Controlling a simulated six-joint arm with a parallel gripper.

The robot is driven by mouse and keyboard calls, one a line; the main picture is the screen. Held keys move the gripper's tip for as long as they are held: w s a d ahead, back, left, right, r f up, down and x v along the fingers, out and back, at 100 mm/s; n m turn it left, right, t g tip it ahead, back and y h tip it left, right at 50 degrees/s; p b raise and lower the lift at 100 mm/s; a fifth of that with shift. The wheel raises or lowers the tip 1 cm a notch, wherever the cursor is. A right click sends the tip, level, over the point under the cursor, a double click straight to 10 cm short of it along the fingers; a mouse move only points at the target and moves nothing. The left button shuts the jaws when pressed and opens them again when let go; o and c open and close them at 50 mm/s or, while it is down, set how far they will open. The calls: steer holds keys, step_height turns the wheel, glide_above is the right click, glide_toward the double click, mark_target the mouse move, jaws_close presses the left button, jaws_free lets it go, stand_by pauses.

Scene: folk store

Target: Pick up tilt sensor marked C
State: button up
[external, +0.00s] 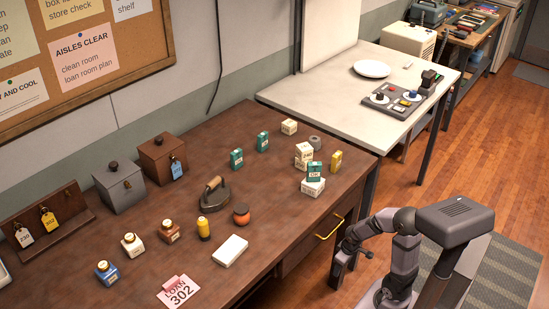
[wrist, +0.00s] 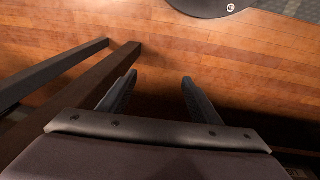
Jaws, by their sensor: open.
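I cannot make out a tilt sensor marked C; the lettering on the small items is too small to read. Small boxes stand at the right of the brown table: teal ones (external: 236,158), a yellow one (external: 336,161) and white ones (external: 289,126), some stacked. A grey panel (external: 380,108) with small coloured parts lies on the pale table behind. My gripper (external: 338,268) hangs beside the brown table's front edge, away from all of these. In the wrist view my gripper (wrist: 158,92) is open and empty, its two fingers apart over the wooden floor.
The brown table (external: 150,215) also holds an iron (external: 214,194), several small bottles (external: 131,244), a white block (external: 230,250), lidded boxes (external: 119,187) and a pink card (external: 178,292). A white plate (external: 371,69) lies on the pale table (external: 325,85). Dark bars (wrist: 75,90) cross the wrist view's left side.

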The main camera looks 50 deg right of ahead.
steer(key=s+d+r+t+h+p, duration=0.1)
steer(key=d+r+t+p, duration=0.3)
steer(key=d+p, duration=0.45)
steer(key=s+d+r+t+h+p, duration=0.1)
steer(key=d+r+p, duration=0.6)
steer(key=d+p, duration=0.15)
steer(key=s+d+r+t+h+p, duration=0.1)
steer(key=s+d+r+t+p, duration=0.1)
steer(key=r+p, duration=0.35)
steer(key=s+d+r+t+p, duration=0.1)
steer(key=d+r+t+p, duration=0.1)
steer(key=r+p, duration=0.3)
step_height(320, 180, up, 32)
steer(key=t+y+p, duration=0.4)
steer(key=t+p, duration=0.2)
steer(key=p, duration=1.5)
glide_above(339, 160)
steer(key=d, duration=0.2)
steer(key=shift+t+y, duration=0.5)
steer(key=shift+y, duration=0.2)
steer(key=f+b, duration=0.1)
steer(key=s+a+f+b, duration=0.1)
steer(key=f+b, duration=0.1)
steer(key=s+f+b, duration=0.1)
steer(key=f, duration=0.1)
steer(key=shift+s+a, duration=0.1)
steer(key=shift+a, duration=0.3)
steer(key=shift+s+a+f+n+b, duration=0.1)
steer(key=shift+s+f+n+b, duration=0.25)
steer(key=shift+b, duration=0.3)
